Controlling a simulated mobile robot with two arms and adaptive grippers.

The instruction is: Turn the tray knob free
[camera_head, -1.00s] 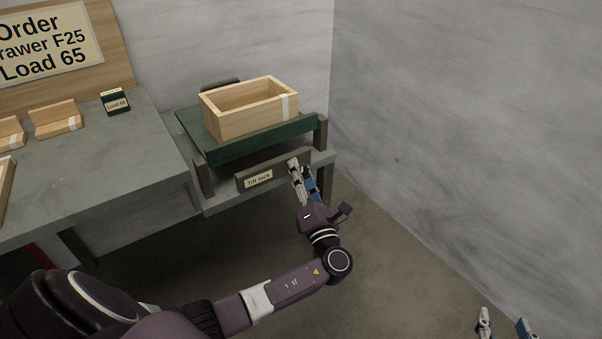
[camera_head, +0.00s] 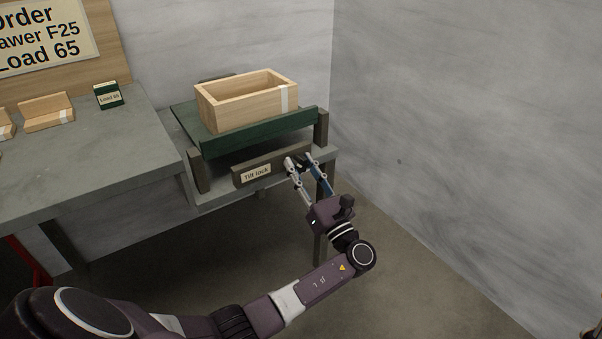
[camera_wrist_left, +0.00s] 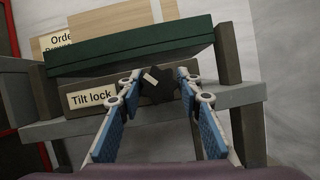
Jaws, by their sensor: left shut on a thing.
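The dark tray knob (camera_wrist_left: 157,86) is on the front board (camera_head: 272,166) labelled "Tilt lock", below the green tray (camera_head: 262,133). In the left wrist view a small pale mark shows on the knob's face, tilted. My left gripper (camera_head: 297,161) has its fingers on either side of the knob and is shut on it. In the head view the fingers hide most of the knob. Of my right gripper at most a sliver (camera_head: 593,332) shows in the bottom right corner of the head view.
An open wooden crate (camera_head: 245,112) sits on the tray. A marbled wall is close on the right. The floor in front is clear.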

